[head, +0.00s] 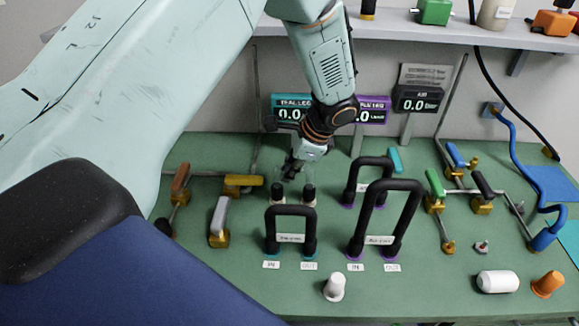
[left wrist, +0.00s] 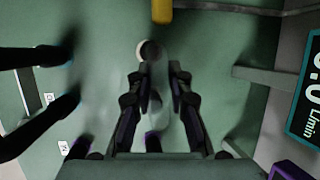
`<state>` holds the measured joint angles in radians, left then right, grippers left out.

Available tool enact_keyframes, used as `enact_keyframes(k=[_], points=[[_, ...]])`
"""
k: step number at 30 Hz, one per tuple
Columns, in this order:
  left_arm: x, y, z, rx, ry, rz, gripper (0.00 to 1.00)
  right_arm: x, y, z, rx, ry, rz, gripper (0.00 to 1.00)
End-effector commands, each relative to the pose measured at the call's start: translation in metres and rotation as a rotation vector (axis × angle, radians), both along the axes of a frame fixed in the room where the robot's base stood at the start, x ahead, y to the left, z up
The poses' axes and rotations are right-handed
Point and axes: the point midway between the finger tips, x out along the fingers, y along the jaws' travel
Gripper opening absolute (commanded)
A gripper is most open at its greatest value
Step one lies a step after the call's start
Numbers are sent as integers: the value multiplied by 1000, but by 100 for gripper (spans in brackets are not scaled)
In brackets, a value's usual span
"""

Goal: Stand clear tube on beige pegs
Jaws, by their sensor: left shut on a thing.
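My left gripper (head: 293,171) points down behind the black loops and is shut on the clear tube, which is faint and hard to make out. The tube also shows between the fingers in the left wrist view (left wrist: 160,105). Two dark ends (head: 278,190) that appear to belong to it line up with the two beige pegs (head: 308,204). I cannot tell whether they sit fully on the pegs. A pale round peg top (left wrist: 149,50) shows beyond the fingertips in the left wrist view. My right gripper is not in view.
Black loops stand in front on teal (head: 291,211) and purple (head: 392,186) bases, close to the gripper. A white cylinder (head: 498,281) lies front right. Display boxes (head: 418,98) stand behind.

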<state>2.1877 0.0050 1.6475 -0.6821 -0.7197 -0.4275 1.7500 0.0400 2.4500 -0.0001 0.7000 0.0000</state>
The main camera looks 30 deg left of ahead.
Motion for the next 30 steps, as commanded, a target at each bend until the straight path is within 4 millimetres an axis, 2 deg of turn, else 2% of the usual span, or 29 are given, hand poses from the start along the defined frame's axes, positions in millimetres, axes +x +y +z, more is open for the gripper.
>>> enact_keyframes(k=[6, 7, 16, 26, 30], points=[[0, 0, -5, 1, -1, 0, 0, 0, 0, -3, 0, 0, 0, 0], [0, 0, -5, 0, -1, -1, 20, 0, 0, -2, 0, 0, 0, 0], [0, 0, -4, 0, 0, 0, 46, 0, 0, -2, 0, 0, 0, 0], [0, -1, -2, 0, 0, 0, 46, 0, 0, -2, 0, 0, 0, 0], [2, -8, 13, 1, -3, -3, 46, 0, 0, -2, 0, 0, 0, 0]])
